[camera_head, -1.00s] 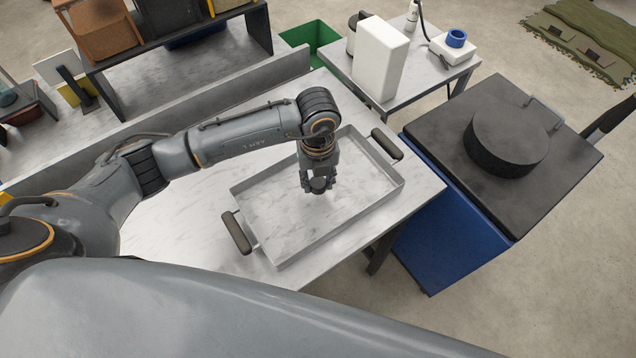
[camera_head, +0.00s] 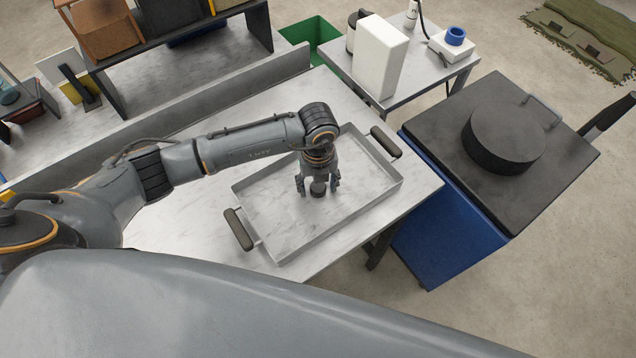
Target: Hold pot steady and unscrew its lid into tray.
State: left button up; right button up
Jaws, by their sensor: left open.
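The metal tray (camera_head: 285,240) with two dark handles lies on the light marbled table. My left gripper (camera_head: 318,187) points down over the inside of the tray, its fingers spread. A small dark round piece, which looks like the lid (camera_head: 318,189), sits between the fingertips with a gap at the sides. I cannot tell whether it rests on the tray floor. No pot can be made out in this view. My right gripper is not in view.
A side table (camera_head: 400,92) with a white box (camera_head: 376,58) stands behind. A blue cabinet (camera_head: 440,235) with a dark top carries a black round block (camera_head: 503,137) at right. A shelf (camera_head: 265,30) holds bins at back left. The tray is otherwise empty.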

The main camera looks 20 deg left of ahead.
aim_at(318, 186)
pick_arm(q)
jog(key=shift+r, duration=0.1)
jog(key=shift+r, duration=0.2)
notch_tip(318, 186, up, 12)
jog(key=b, duration=0.3)
